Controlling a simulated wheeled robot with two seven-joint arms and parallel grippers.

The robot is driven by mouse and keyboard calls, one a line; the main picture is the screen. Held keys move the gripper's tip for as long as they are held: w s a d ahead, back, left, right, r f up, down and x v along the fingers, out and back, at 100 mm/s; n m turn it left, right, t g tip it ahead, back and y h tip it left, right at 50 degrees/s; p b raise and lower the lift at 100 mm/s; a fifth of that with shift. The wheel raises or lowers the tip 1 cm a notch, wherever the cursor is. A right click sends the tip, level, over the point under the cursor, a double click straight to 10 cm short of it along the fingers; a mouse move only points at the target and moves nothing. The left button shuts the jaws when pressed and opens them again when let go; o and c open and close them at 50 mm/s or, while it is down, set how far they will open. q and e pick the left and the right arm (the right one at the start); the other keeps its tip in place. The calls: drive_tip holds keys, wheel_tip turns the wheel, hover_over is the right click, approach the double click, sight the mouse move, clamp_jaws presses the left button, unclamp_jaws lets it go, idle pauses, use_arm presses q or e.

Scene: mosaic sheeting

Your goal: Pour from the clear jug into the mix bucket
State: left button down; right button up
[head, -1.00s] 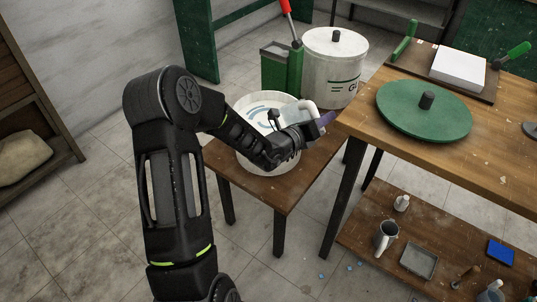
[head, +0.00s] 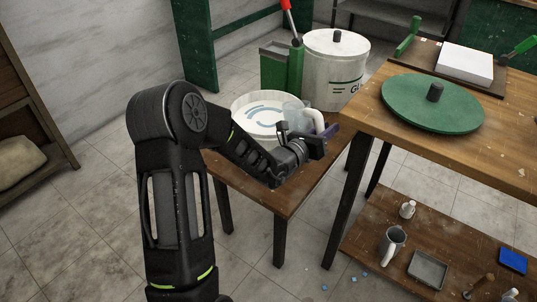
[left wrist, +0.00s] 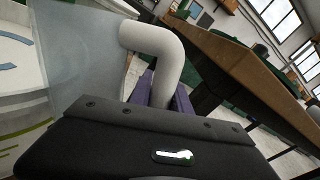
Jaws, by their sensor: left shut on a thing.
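My left gripper (head: 319,136) is shut on the jug's thick white handle (left wrist: 165,45). The jug's clear wall (left wrist: 85,40) fills the upper left of the left wrist view. The jug's lower part is hidden behind my arm, and its contents cannot be made out. My right gripper is out of view.
The small table (head: 282,203) has bare wood at its front. A larger workbench (head: 470,150) with a green round disc (head: 432,104) stands close to the right. A white lidded drum (head: 335,70) and a green stand (head: 281,75) are behind the bucket.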

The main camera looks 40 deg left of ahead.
use_arm(q)
drive_tip(key=shift+a, duration=0.5)
wheel_tip(320, 180, up, 5)
drive_tip(key=p, duration=0.4)
drive_tip(key=shift+d+f, duration=0.1)
drive_tip(key=shift+d, duration=0.1)
idle(0.4)
drive_tip(key=shift+s, duration=0.1)
